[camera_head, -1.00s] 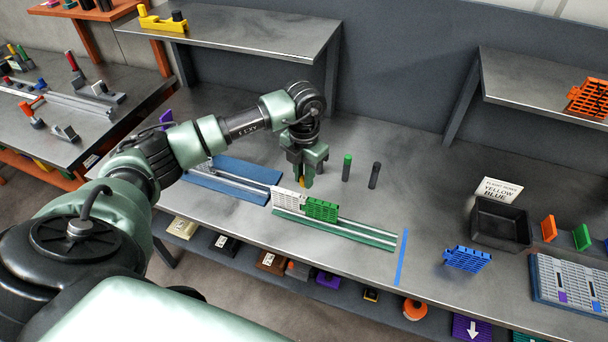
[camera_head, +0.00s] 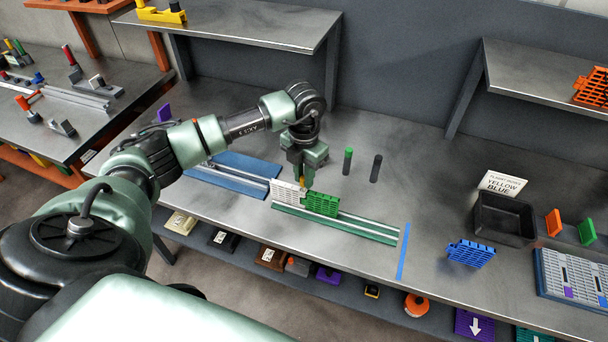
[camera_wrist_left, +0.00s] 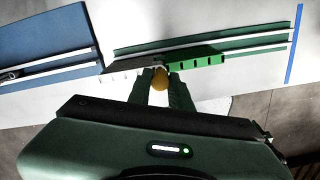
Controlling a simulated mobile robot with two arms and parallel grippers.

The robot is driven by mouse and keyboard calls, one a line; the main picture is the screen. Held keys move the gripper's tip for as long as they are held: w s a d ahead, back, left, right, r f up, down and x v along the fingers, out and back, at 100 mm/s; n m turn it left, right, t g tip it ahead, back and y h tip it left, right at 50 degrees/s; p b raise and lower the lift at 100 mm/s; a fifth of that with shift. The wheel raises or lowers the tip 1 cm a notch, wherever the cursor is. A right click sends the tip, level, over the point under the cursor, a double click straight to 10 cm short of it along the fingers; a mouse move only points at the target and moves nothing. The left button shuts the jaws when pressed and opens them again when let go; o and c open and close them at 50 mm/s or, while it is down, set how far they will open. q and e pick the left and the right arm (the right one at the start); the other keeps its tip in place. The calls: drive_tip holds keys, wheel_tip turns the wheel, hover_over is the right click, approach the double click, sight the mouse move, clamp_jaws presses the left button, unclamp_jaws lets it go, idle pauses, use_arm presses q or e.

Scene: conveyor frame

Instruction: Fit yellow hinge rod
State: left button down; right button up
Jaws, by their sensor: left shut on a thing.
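My left gripper (camera_head: 302,184) is shut on the yellow hinge rod (camera_wrist_left: 160,78), whose rounded yellow top shows between the fingers in the left wrist view. In the head view only a small bit of yellow shows at the fingertips. The rod is at the joint between a white link (camera_head: 285,191) and a green link (camera_head: 322,204). Both links stand on the green-edged rail (camera_head: 345,228). The rod's lower end is hidden, so I cannot tell how deep it sits. My right gripper is not in view.
A green-topped rod (camera_head: 347,162) and a dark rod (camera_head: 376,168) stand behind the rail. A blue-based rail (camera_head: 235,175) lies to the left. A blue tape line (camera_head: 403,252), black bin (camera_head: 503,218) and blue link (camera_head: 470,253) are to the right.

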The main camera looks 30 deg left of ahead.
use_arm(q)
drive_tip(key=shift+f+b, duration=0.95)
drive_tip(key=shift+f, duration=0.35)
drive_tip(key=c, duration=1.2)
unclamp_jaws()
drive_tip(key=shift+r, duration=0.1)
wheel_tip(320, 180, up, 7)
drive_tip(key=shift+f+b, duration=0.1)
drive_tip(key=shift+b, duration=0.85)
drive_tip(key=shift+r, duration=0.45)
